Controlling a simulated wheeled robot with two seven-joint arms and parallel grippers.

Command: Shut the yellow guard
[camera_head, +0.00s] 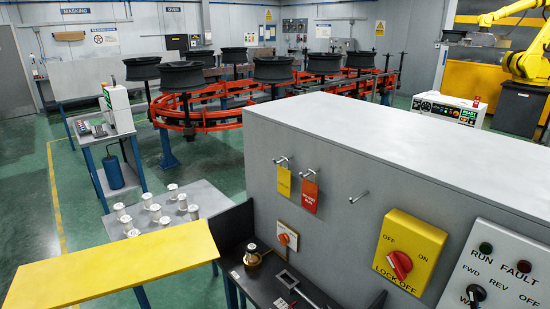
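A flat yellow panel (118,266), which looks like the yellow guard, extends across the lower left, left of the dark bench. Its right end is near the bench's dark upright side (232,224), and I cannot tell whether they are joined. I see no hinge or latch on it, and its near left part runs close to the frame's bottom edge. Neither of my grippers shows in the head view.
A big grey cabinet (390,135) fills the right, with a yellow lock-off switch (410,251), two hanging tags and a control panel (500,270). The dark bench (268,283) holds a small brass-coloured part (252,259). White spools stand on a low grey table (205,193) behind the panel.

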